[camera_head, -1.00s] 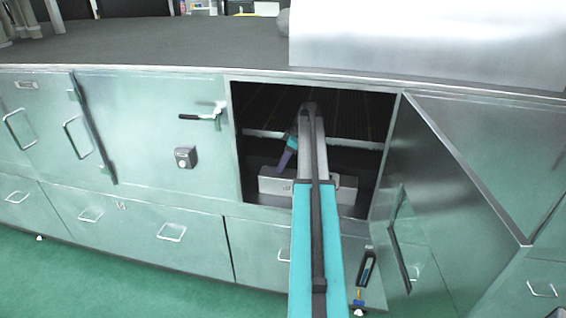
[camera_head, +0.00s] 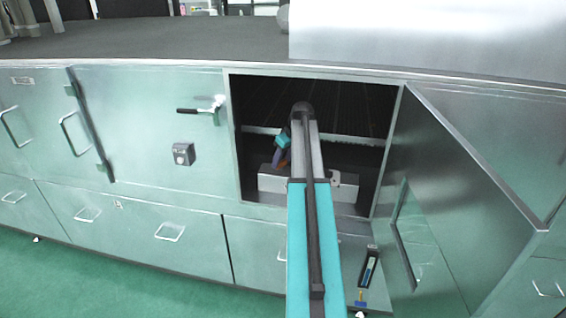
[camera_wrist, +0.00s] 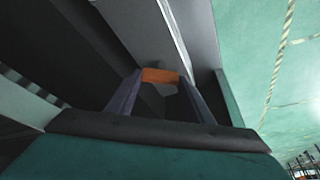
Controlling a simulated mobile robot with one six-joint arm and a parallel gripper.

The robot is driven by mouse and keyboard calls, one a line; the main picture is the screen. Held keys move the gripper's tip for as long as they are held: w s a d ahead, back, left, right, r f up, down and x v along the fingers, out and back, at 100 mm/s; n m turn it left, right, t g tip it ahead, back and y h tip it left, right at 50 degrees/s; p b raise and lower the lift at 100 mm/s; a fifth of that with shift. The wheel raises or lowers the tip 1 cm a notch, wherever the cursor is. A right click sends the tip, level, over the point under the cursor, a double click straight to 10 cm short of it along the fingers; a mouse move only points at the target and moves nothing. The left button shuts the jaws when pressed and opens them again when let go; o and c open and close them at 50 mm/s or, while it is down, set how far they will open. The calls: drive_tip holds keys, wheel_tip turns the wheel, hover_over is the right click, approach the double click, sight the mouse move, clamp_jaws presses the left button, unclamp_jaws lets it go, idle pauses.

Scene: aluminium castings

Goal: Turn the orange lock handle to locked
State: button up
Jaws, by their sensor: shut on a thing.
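The orange lock handle (camera_wrist: 160,75) shows in the wrist view as a short orange bar between the two fingertips. My gripper (camera_wrist: 158,84) is shut on it, with one dark finger on each side. In the head view my arm reaches into an open, dark cabinet compartment, and my gripper (camera_head: 281,157) is low at its left side, just above a grey block (camera_head: 272,183). Only a small orange-brown patch shows by the fingers there. My arm hides part of the block, and the lock's exact angle cannot be told.
The compartment's metal door (camera_head: 455,200) stands open on the right, close to my arm. A closed panel with a black-gripped lever (camera_head: 200,110) is on the left. Drawers (camera_head: 130,222) run below. A dark worktop (camera_head: 170,40) lies above the opening.

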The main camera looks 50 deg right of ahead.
drive_tip(key=m+h, duration=0.1)
drive_tip(key=m, duration=0.1)
drive_tip(key=m+h+b, duration=0.1)
drive_tip(key=m, duration=0.2)
drive_tip(key=shift+w+a+g, duration=0.1)
drive_tip(key=shift+a+g, duration=0.1)
drive_tip(key=shift+g, duration=0.1)
drive_tip(key=shift+w+a+m+g+h+b, duration=0.15)
drive_tip(key=shift+m+g+h, duration=0.3)
drive_tip(key=shift+m, duration=1.1)
drive_tip(key=shift+s+d+m+g+h+b, duration=0.15)
drive_tip(key=shift+m+g+h, duration=0.25)
drive_tip(key=shift+m, duration=1.15)
drive_tip(key=shift+w, duration=0.1)
drive_tip(key=o, duration=1)
drive_tip(key=shift+a, duration=0.1)
drive_tip(key=shift+o, duration=0.2)
drive_tip(key=shift+r, duration=0.15)
drive_tip(key=b+v, duration=0.3)
drive_tip(key=v, duration=1)
drive_tip(key=shift+r, duration=0.25)
drive_tip(key=shift+a, duration=0.15)
